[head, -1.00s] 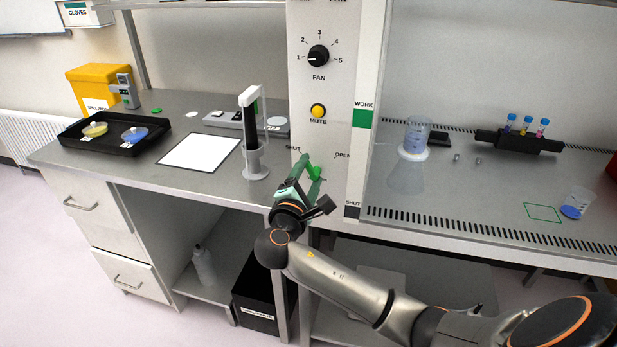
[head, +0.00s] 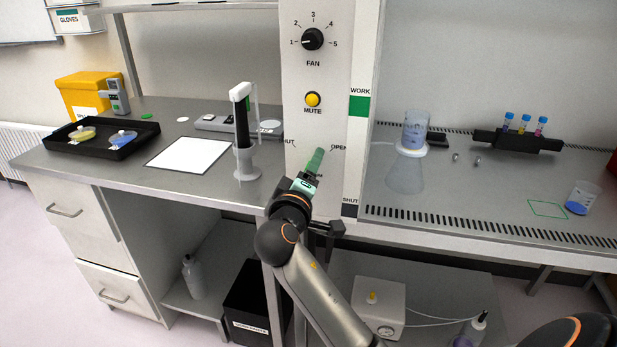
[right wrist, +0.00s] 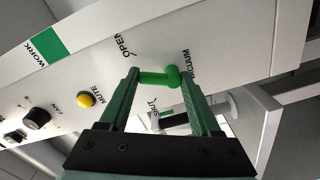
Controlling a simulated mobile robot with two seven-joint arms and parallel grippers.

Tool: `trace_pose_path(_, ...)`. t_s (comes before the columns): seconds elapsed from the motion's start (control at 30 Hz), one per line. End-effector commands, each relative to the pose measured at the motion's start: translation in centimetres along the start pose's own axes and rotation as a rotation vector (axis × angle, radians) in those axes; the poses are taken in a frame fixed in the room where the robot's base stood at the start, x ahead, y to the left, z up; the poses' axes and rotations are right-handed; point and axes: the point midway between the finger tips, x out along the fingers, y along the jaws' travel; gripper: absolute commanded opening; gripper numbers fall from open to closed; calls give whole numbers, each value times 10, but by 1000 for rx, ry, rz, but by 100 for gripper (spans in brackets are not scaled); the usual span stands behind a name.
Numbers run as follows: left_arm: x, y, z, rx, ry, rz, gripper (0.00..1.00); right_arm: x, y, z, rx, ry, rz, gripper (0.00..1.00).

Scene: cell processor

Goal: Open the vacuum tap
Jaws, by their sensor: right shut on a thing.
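The vacuum tap is a bright green lever (right wrist: 157,78) with a round hub on the white panel. In the right wrist view its lever lies between the OPEN and SHUT labels, clear of both. My right gripper (right wrist: 160,75) is shut on the tap, with one dark green fingertip at each end of the lever. In the head view the right gripper (head: 315,160) reaches up to the panel below the yellow MUTE button and largely hides the tap. The OPEN label (head: 338,148) is to its right; the SHUT label is to its left, partly cut off. My left gripper is not in view.
The fan knob (head: 312,39) and MUTE button (head: 312,99) are above on the panel. A white stand (head: 245,165) is close on the left bench. The cabinet's work surface holds a flask (head: 415,135). A white pump box (head: 379,305) stands below.

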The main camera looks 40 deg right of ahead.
Motion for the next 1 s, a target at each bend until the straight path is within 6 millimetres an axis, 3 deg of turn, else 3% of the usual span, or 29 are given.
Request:
trace_pose_path(0.4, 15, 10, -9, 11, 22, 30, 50, 1, 9, 4, 230, 6, 23, 9)
trace_pose_path(1.0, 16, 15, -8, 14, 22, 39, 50, 1, 11, 4, 269, 8, 25, 9)
